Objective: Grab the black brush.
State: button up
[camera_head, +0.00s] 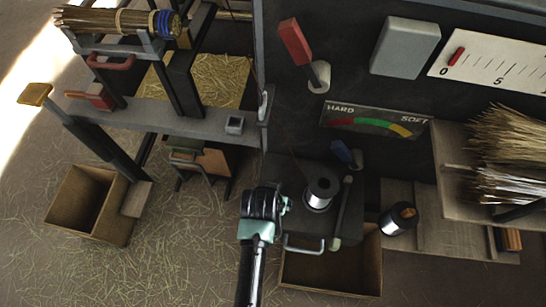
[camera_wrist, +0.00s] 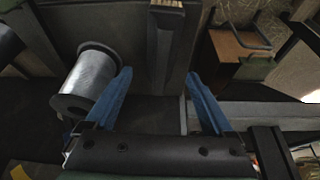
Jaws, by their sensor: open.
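A dark, long-handled thing with a pale, bristle-like end, which looks like the black brush (camera_wrist: 166,42), stands at top centre in the wrist view. It lies beyond the gap between the fingertips, apart from both. I cannot make it out surely in the head view. My gripper (camera_wrist: 160,74) is open, with its two blue fingers spread and nothing between them. In the head view my gripper (camera_head: 266,203) is over the left edge of the dark workbench (camera_head: 345,226), left of a wire spool. Its fingertips are hard to see there.
The silver wire spool (camera_head: 321,188) stands close by; it also shows beside the left finger in the wrist view (camera_wrist: 90,76). A second spool (camera_head: 399,218) lies further right. An open box (camera_head: 330,274) is below the bench. A grey rack (camera_head: 178,116) stands at left.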

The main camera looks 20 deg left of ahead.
jog(key=shift+b+x, duration=0.55)
jog(key=shift+x, duration=2.45)
jog(key=shift+s, duration=0.15)
grip_shut()
